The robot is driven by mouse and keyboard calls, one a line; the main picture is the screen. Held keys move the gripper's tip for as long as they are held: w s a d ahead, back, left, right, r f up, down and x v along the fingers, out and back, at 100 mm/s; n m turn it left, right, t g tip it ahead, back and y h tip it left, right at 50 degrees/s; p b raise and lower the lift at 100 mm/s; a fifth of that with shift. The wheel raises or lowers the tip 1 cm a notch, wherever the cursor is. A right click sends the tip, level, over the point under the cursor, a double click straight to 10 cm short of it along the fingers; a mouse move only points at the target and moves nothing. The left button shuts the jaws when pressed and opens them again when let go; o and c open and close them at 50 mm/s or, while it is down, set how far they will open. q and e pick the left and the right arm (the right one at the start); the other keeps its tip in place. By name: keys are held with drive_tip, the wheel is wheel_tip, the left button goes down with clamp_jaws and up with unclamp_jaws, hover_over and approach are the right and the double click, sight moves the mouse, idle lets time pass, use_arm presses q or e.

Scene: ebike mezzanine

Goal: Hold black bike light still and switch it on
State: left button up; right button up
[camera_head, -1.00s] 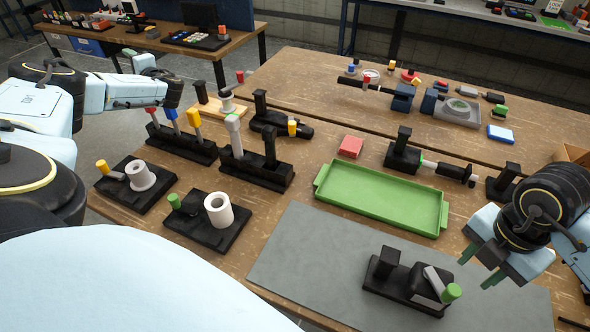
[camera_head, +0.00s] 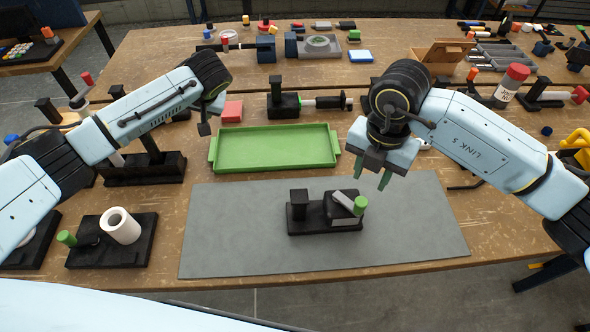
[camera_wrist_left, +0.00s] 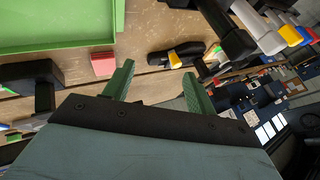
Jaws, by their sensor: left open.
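A black device (camera_head: 318,214), which I take to be the black bike light, sits on the grey mat (camera_head: 240,235). It has an upright black post at its left and a grey lever with a green tip at its right. My right gripper (camera_head: 371,176) is above the mat, behind and to the right of the device, fingers apart and empty. My left gripper (camera_head: 213,108) is raised near the green tray's left end, away from the device; its fingertips are unclear there. The left wrist view shows its two green fingers (camera_wrist_left: 158,74) spread with nothing between them.
A green tray (camera_head: 275,165) lies just behind the mat, with a red block (camera_head: 232,111) beyond it. A black stand with a white roll (camera_head: 120,226) is at the left. The mat is clear around the device.

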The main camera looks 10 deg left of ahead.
use_arm(q)
drive_tip(key=s+d+f+g+h, duration=0.1)
drive_tip(key=s+d+h, duration=0.15)
drive_tip(key=d, duration=0.55)
drive_tip(key=s+d+f+h, duration=0.1)
drive_tip(key=s+d+f, duration=0.15)
drive_tip(key=d, duration=0.55)
drive_tip(key=g+h, duration=0.2)
drive_tip(key=h, duration=0.1)
approach(299, 208)
drive_tip(key=shift+w+a+r, duration=0.15)
drive_tip(key=shift+w+r, duration=0.05)
drive_tip(key=shift+w, duration=0.8)
drive_tip(key=shift+f, duration=0.5)
wheel_tip(299, 208, down, 12)
drive_tip(key=shift+f, duration=0.1)
drive_tip(key=shift+c, duration=0.5)
